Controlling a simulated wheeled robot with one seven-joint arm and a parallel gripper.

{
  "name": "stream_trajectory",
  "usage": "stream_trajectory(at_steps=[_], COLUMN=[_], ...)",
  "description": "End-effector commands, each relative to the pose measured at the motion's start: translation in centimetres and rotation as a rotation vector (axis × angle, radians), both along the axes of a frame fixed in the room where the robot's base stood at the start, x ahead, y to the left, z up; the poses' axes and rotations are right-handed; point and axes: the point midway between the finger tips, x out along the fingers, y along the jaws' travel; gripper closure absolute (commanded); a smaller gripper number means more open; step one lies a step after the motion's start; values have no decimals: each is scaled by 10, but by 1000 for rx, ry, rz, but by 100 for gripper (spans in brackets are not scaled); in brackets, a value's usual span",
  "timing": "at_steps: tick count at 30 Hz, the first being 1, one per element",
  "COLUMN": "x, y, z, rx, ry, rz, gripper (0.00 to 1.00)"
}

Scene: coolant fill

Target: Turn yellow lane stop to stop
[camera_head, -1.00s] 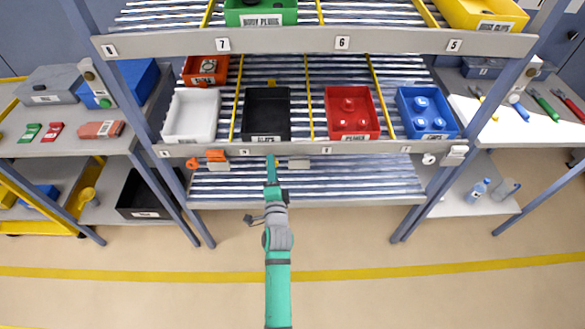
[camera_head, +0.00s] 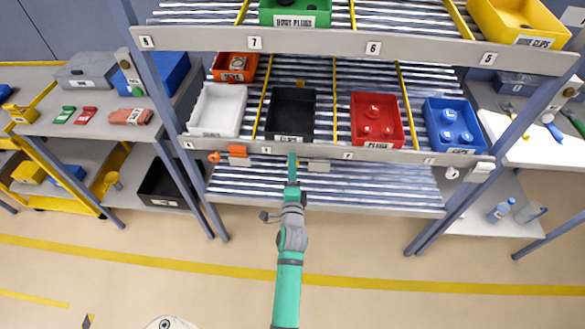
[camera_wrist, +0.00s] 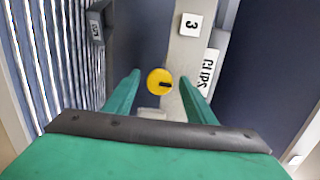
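The yellow lane stop is a round yellow knob (camera_wrist: 153,79) with a black mark on its face, in the middle of the wrist view. It sits by the pale shelf rail with the "3" label and the "CLIPS" label. My gripper (camera_wrist: 160,76) is open, with one green finger on each side of the knob and a visible gap to each. I cannot tell how deep the knob lies between the fingers. In the head view my gripper (camera_head: 292,157) is at the front rail below the black bin (camera_head: 291,112) and hides the knob.
On the same rail (camera_head: 390,155) are an orange stop (camera_head: 238,151) to the left, a grey piece (camera_head: 319,165) close on the right, and a white knob (camera_head: 452,173) farther right. White (camera_head: 218,110), red (camera_head: 377,120) and blue (camera_head: 451,124) bins stand above. The floor in front is clear.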

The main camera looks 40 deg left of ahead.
Motion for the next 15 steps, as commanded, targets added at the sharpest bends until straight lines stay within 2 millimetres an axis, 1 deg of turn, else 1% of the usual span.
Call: stream_trajectory(at_steps=[8, 11, 15], x=[-2, -9, -26], y=[-3, -8, -21], z=[0, -1, -1], rx=[-1, -1, 1], ry=[1, 2, 3], rz=[-1, -1, -1], gripper=[50, 50, 50])
